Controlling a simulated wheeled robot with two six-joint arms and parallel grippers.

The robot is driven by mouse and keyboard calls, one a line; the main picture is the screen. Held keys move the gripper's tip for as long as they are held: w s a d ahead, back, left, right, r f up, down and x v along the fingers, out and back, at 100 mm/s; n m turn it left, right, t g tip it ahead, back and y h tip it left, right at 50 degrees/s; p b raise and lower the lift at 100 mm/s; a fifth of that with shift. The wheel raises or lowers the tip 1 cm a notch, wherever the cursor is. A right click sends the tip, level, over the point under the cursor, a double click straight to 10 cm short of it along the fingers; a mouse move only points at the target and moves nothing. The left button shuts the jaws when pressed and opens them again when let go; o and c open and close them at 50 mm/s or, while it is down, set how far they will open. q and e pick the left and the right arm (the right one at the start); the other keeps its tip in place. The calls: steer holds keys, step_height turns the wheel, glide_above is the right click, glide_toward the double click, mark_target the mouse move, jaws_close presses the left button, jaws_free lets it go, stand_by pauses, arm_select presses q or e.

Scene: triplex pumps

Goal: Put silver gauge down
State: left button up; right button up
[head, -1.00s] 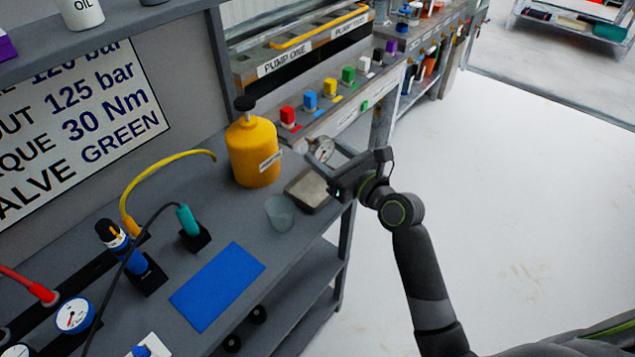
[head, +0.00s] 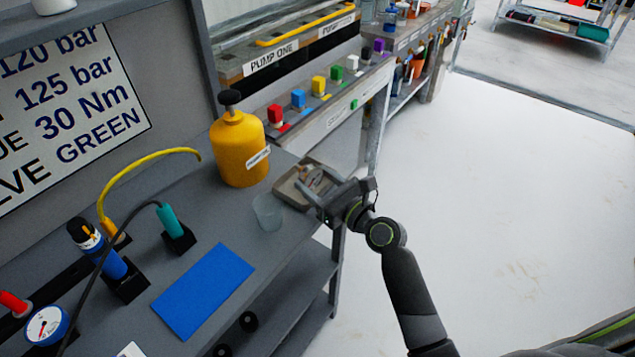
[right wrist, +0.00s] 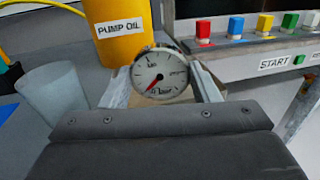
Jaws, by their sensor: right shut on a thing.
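The silver gauge (head: 313,176) has a round white dial with a red needle, and its dial faces the camera in the right wrist view (right wrist: 160,73). My right gripper (head: 312,186) is shut on it; the pale fingers stand on either side of the gauge in the right wrist view (right wrist: 162,90). The gauge is over or in a shallow beige-grey tray (head: 284,192) at the bench's right edge. I cannot tell whether it touches the tray floor. Its lower part is hidden by the gripper body. My left gripper is not in view.
A yellow pump oil can (head: 240,150) stands just behind and left of the tray. A clear cup (head: 268,212) stands close to the tray's left side. A blue mat (head: 203,289) lies nearer. Coloured buttons (head: 318,86) line the panel behind.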

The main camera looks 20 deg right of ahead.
steer(key=shift+f, duration=0.65)
steer(key=o, duration=1.3)
steer(key=shift+s+f, duration=0.1)
steer(key=shift+f, duration=0.1)
steer(key=shift+r, duration=0.1)
steer(key=shift+r, duration=0.4)
steer(key=v, duration=1.1)
steer(key=shift+s+d+r, duration=0.2)
steer(key=shift+s+r, duration=0.15)
